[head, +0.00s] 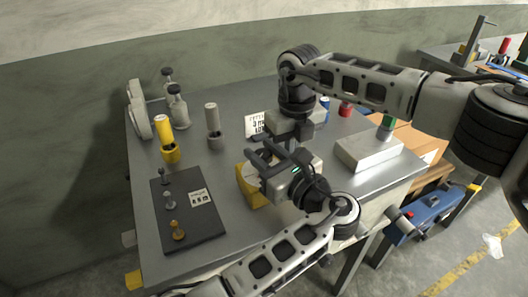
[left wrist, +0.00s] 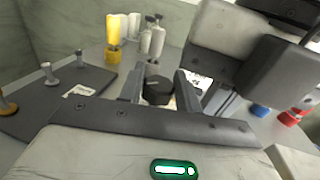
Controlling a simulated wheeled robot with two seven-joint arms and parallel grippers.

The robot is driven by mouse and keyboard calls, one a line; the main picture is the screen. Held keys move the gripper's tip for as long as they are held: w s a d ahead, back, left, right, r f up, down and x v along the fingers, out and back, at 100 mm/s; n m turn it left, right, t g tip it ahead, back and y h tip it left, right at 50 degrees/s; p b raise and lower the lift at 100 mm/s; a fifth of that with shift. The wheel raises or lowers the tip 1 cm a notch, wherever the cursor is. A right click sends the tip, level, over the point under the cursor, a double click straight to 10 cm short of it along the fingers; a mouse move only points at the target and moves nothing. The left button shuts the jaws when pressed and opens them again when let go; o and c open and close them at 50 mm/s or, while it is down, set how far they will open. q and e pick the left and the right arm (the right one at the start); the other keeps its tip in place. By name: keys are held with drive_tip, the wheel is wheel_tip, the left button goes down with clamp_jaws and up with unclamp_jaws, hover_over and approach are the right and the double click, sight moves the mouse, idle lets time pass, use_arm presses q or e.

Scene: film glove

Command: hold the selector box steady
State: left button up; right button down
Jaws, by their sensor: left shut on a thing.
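The selector box (head: 252,192) is a yellow box on the grey table, largely hidden behind my left gripper. My left gripper (head: 262,160) is shut on it. In the left wrist view a black round knob (left wrist: 157,87) shows between the two fingers, and the rest of the box is hidden there. My right gripper (head: 290,128) hangs just behind the left one, close to the box. Its fingers are hidden, so I cannot tell whether they are open or touching anything. Its grey body also fills the upper right of the left wrist view (left wrist: 265,70).
A dark panel (head: 190,220) with several small levers lies at the left. A yellow cylinder (head: 163,135), a grey cylinder (head: 212,125) and pale fittings (head: 178,110) stand at the back left. A white block (head: 368,152) is at the right. A labelled card (head: 255,124) stands behind my grippers.

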use_arm(q)
drive_tip(key=shift+f+n+g+y, duration=0.1)
drive_tip(key=shift+n+g+y, duration=0.6)
drive_tip(key=shift+g+y, duration=0.1)
drive_tip(key=shift+g, duration=0.3)
drive_tip(key=o, duration=1)
drive_tip(key=shift+a, duration=0.1)
drive_tip(key=shift+c, duration=0.2)
drive_tip(key=shift+t, duration=0.4)
drive_tip(key=m+t+h, duration=0.4)
drive_tip(key=h, duration=0.2)
drive_tip(key=shift+a+m, duration=0.1)
drive_tip(key=shift+m, duration=0.3)
drive_tip(key=m+t+h, duration=0.1)
drive_tip(key=m+h, duration=0.1)
drive_tip(key=h, duration=0.1)
drive_tip(key=m+t+h, duration=0.1)
drive_tip(key=m+h, duration=0.1)
drive_tip(key=h, duration=0.1)
drive_tip(key=shift+s+m+h, duration=0.15)
drive_tip(key=shift+m+h, duration=0.15)
drive_tip(key=shift+h, duration=0.1)
drive_tip(key=s+d, duration=0.1)
drive_tip(key=s, duration=1.1)
